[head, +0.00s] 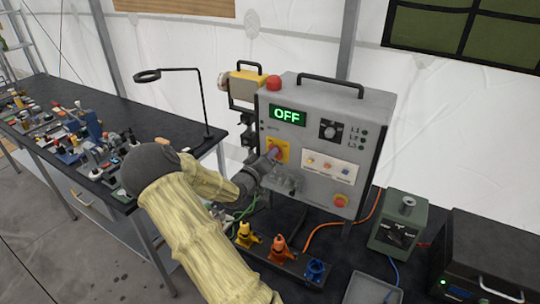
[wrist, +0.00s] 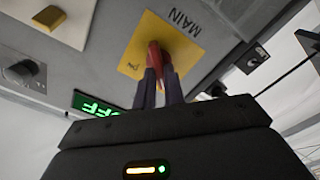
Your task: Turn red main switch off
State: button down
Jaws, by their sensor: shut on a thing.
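The red main switch (wrist: 155,57) sits on a yellow plate (wrist: 161,47) marked "MAIN" in the wrist view. My gripper (wrist: 158,80) is shut on its red handle, with one dark finger on each side. In the head view the red switch (head: 274,152) shows on its yellow plate on the left of the grey control box (head: 345,115). My gripper (head: 268,160) reaches it from the left and partly covers it. The green display (head: 287,115) on the box reads "OFF".
A yellow box (head: 247,84) and a red button (head: 273,82) are beside and on the control box. Colored plugs (head: 279,248) stand below it. A green device (head: 399,222) is to the right. A cluttered bench (head: 90,135) with a ring lamp (head: 180,70) is at left.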

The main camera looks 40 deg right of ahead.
jog(key=c, duration=1.5)
grip_release()
jog(key=shift+a, duration=0.15)
jog(key=b+v, duration=0.4)
jog(key=v, duration=1.3)
jog(key=shift+s+a+f, duration=0.1)
